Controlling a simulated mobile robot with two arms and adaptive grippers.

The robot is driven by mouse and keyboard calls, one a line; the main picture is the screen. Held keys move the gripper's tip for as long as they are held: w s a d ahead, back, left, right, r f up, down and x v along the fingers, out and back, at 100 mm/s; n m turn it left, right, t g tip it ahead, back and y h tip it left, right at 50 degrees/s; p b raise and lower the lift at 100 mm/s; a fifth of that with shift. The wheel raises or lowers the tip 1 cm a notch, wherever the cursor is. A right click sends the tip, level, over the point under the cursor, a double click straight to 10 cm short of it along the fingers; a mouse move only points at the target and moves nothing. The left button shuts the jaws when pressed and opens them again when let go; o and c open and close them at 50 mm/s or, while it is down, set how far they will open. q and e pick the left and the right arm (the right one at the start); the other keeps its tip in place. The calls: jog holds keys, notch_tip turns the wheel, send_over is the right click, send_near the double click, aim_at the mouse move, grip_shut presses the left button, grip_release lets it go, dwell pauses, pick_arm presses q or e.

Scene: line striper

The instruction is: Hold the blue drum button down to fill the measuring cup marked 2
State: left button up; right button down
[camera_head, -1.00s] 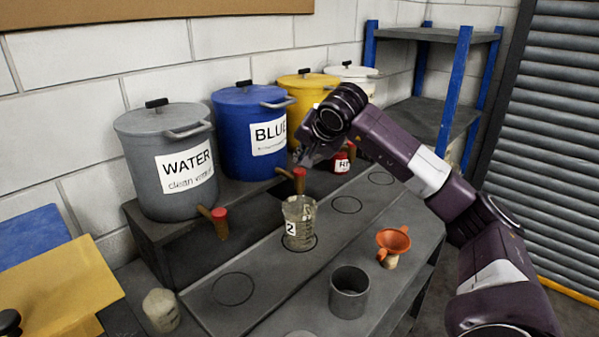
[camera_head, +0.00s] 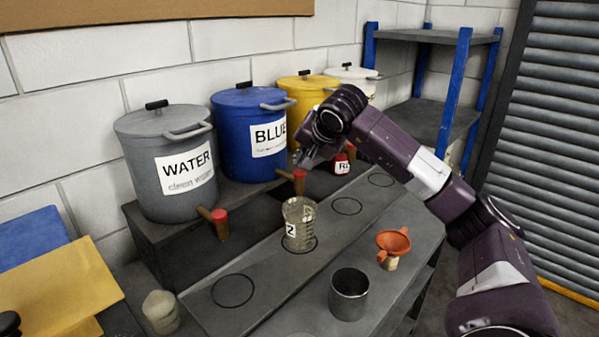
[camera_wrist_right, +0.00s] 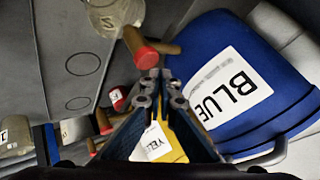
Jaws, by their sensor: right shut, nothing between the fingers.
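The blue drum (camera_head: 236,128) stands on the raised shelf, and its label also shows in the right wrist view (camera_wrist_right: 230,88). Its spigot has a red button (camera_head: 300,174), which also shows in the right wrist view (camera_wrist_right: 147,58). The clear measuring cup marked 2 (camera_head: 299,218) stands upright on the lower bench below that spigot. I see no blue liquid in it. My right gripper (camera_head: 299,160) is shut and empty, with its fingertips just above the button. In the right wrist view the fingertips (camera_wrist_right: 160,76) lie close beside the button; contact cannot be told.
The grey water drum (camera_head: 165,165) stands left of the blue one, the yellow drum (camera_head: 302,90) and a white drum (camera_head: 352,73) to its right. A metal cup (camera_head: 349,293) and an orange funnel (camera_head: 393,241) are at the bench front. Marked circles beside the cup are empty.

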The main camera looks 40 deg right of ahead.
jog(key=shift+f, duration=0.2)
jog(key=shift+f, duration=0.25)
jog(key=shift+f+b, duration=0.5)
dwell(7.0)
